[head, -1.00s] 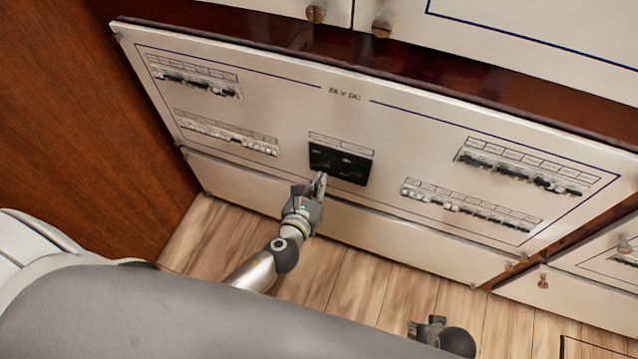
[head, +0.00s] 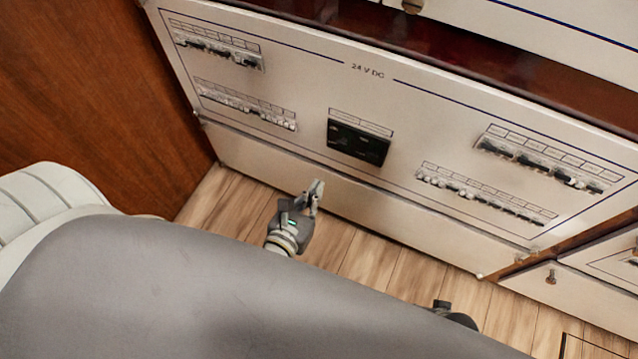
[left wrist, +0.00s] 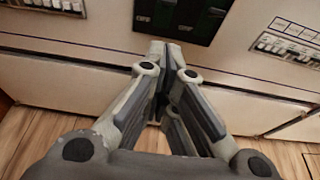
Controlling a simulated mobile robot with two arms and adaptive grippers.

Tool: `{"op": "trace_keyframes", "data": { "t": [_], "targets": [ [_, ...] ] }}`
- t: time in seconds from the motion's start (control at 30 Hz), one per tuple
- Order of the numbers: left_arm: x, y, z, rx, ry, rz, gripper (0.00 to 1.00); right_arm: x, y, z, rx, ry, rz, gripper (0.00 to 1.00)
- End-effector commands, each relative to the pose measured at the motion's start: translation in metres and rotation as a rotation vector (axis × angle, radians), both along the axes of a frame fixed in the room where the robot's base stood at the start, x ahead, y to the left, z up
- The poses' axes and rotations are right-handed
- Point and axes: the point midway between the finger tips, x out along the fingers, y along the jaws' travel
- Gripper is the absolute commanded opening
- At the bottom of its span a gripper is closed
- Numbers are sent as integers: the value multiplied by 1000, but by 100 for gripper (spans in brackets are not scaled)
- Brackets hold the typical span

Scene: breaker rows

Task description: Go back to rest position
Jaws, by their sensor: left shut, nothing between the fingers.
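My left gripper (head: 316,188) is shut and empty. In the head view it is below the black module in the panel's middle, with its fingers pointing up toward the panel, apart from the module. In the left wrist view its fingers (left wrist: 165,52) are together, with the module just beyond the tips. Part of my right gripper (head: 441,306) shows at the bottom of the head view. It is mostly hidden by my own grey body, so its fingers cannot be made out.
A white breaker panel (head: 300,75) marked "24 V DC" stands ahead, with rows of breakers on both sides and a black module (head: 358,143) in the middle. A wooden wall (head: 70,90) is at the left. The wooden floor (head: 375,255) below is clear.

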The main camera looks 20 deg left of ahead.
Motion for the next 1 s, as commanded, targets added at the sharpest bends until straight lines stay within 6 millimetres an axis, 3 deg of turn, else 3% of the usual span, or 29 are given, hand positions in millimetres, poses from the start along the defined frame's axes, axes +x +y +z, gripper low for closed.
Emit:
{"op": "trace_keyframes", "data": {
  "t": [0.67, 0.83, 1.0],
  "targets": [
    [0, 3, -2, -30, 9, 22, 0, 0, 0, 0, 0, 0, 0, 46],
    [1, 29, -29, -314, 93, 226, 0, 0, 0, 0, 0, 0, 0, 46],
    [-11, 66, -81, -814, 205, 635, 0, 0, 0, 0, 0, 0, 0, 46]
  ]
}}
